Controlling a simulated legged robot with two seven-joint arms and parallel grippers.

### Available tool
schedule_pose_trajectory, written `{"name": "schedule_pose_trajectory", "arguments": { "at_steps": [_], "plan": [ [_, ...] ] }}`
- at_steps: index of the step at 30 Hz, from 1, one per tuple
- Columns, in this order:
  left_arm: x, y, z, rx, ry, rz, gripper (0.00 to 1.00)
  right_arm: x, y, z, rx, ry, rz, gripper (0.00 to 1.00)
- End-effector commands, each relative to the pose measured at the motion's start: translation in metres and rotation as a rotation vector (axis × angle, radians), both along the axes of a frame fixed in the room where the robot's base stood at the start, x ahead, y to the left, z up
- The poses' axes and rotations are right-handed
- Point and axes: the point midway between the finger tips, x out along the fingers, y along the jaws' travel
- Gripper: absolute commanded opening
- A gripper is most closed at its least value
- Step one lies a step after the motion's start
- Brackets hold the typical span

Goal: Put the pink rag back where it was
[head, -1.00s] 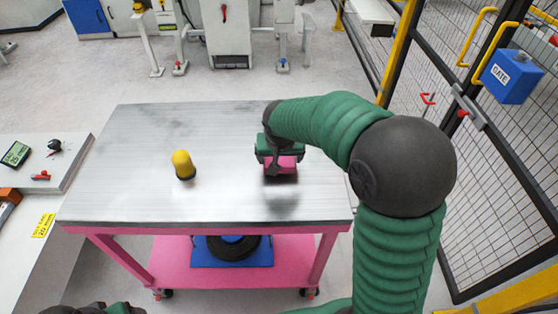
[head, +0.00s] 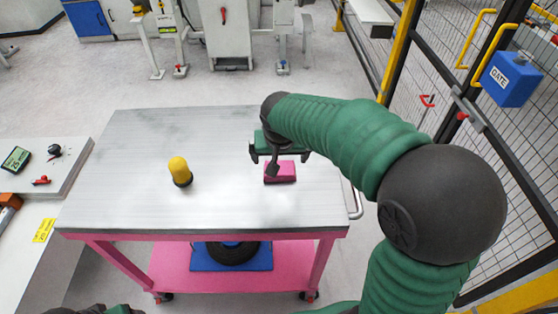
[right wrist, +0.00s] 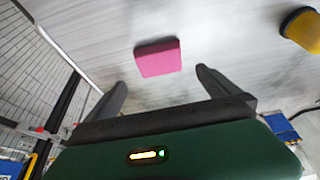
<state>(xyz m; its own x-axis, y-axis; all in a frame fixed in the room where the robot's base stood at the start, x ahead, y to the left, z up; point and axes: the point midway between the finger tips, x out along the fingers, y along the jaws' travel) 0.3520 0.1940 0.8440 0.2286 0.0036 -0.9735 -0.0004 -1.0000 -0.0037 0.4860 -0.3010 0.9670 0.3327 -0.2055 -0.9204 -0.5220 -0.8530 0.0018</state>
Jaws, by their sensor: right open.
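The pink rag (head: 284,172) is a small folded block lying on the grey metal top of the pink cart (head: 130,200), right of the middle. It also shows in the right wrist view (right wrist: 158,58), beyond the fingertips and roughly between them. My right gripper (head: 279,166) is above the rag, open and empty; in the right wrist view its two dark fingers (right wrist: 162,80) are spread wide with a gap to the rag. My left gripper cannot be made out; only a dark and green part of my left arm shows at the bottom left edge of the head view.
A yellow-topped cylinder (head: 180,170) stands on the cart left of the rag, also in the right wrist view (right wrist: 302,28). A black ring on a blue mat (head: 205,262) lies on the lower shelf. A side bench (head: 75,158) is at left; a mesh fence is at right.

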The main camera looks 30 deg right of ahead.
Motion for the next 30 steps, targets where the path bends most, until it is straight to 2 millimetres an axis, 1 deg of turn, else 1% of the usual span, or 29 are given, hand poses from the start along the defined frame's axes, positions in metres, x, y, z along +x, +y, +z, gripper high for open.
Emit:
{"name": "schedule_pose_trajectory", "arguments": {
  "at_steps": [1, 3, 6, 9, 20, 22, 23, 26, 27, 29, 30],
  "plan": [
    [0.0, 0.0, 0.004, 0.0, 0.0, 0.0, 0.7, -0.003, 0.003, 0.014, -0.001, -0.004, 0.002, 1.0],
    [0.0, 0.0, 0.006, 0.0, 0.0, 0.0, 0.7, -0.008, 0.006, 0.026, -0.001, -0.003, 0.001, 1.0],
    [0.0, 0.0, 0.007, 0.0, 0.0, 0.0, 0.7, -0.012, 0.009, 0.037, 0.0, -0.001, 0.001, 1.0],
    [0.0, 0.0, 0.008, 0.0, 0.0, 0.0, 0.7, -0.014, 0.01, 0.04, 0.001, 0.002, 0.001, 1.0],
    [0.0, 0.0, 0.007, 0.0, 0.0, 0.0, 0.7, -0.014, 0.009, 0.04, 0.0, 0.001, 0.001, 1.0],
    [0.0, 0.0, 0.011, 0.0, 0.0, 0.0, 0.7, -0.016, 0.012, 0.04, 0.002, 0.007, 0.013, 1.0],
    [0.0, 0.0, 0.016, 0.0, 0.001, 0.0, 0.7, -0.019, 0.016, 0.038, 0.005, 0.015, 0.033, 1.0],
    [0.0, 0.0, 0.046, 0.0, 0.001, 0.0, 0.7, -0.043, 0.045, 0.021, 0.027, 0.071, 0.185, 1.0],
    [0.0, 0.0, 0.06, 0.0, 0.0, 0.0, 0.7, -0.059, 0.059, 0.011, 0.038, 0.095, 0.263, 1.0],
    [0.0, 0.0, 0.076, 0.0, 0.0, 0.0, 0.7, -0.085, 0.077, -0.004, 0.048, 0.125, 0.372, 1.0],
    [0.0, 0.0, 0.083, 0.0, -0.001, 0.0, 0.7, -0.101, 0.086, -0.013, 0.052, 0.14, 0.432, 1.0]
  ]
}}
